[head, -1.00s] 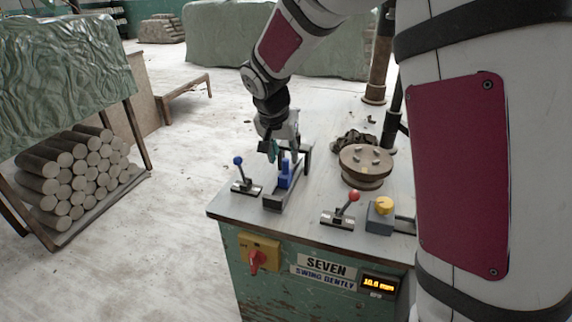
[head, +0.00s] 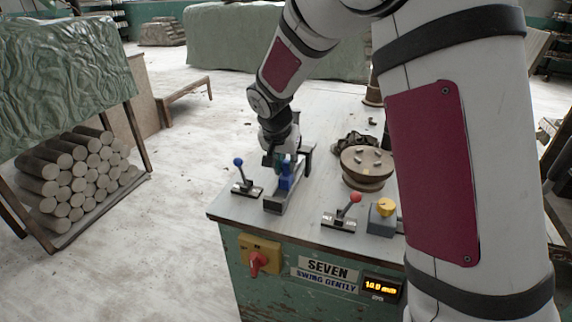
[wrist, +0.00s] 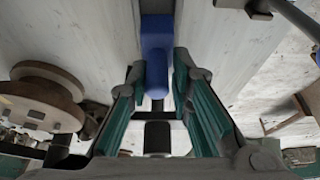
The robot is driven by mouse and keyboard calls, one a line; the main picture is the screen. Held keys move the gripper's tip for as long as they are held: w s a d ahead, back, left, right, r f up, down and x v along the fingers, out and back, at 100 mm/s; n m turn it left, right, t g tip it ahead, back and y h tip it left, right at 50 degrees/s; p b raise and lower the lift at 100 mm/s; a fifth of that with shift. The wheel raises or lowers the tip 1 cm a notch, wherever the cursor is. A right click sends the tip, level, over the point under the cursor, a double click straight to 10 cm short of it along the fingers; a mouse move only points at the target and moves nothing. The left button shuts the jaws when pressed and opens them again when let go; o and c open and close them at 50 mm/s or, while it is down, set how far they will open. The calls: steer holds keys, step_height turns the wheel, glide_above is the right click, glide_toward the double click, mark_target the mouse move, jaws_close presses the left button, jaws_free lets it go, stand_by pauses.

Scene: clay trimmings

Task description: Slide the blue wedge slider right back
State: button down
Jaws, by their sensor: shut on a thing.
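The blue wedge slider (head: 286,182) stands upright on its grey track (head: 273,207) near the table's left front corner. My gripper (head: 281,161) is down over the slider from above. In the wrist view the slider (wrist: 156,58) is between the two teal-padded fingers (wrist: 157,82), which are shut on it. The slider's upper part is partly hidden by the gripper in the head view.
A blue-knobbed lever (head: 239,174) stands close left of the track. A red-knobbed lever (head: 352,203), a yellow knob on a grey box (head: 385,207) and a round turntable (head: 367,163) are to the right. The tabletop's left side is mostly bare.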

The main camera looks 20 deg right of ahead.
steer(key=shift+d, duration=0.2)
steer(key=shift+w+d, duration=0.95)
steer(key=shift+w, duration=0.25)
steer(key=c, duration=1.5)
jaws_free()
steer(key=shift+c, duration=0.2)
steer(key=shift+r, duration=0.1)
steer(key=shift+s+a+r, duration=0.1)
steer(key=shift+a+r, duration=0.05)
steer(key=shift+r, duration=0.1)
steer(key=v, duration=1.1)
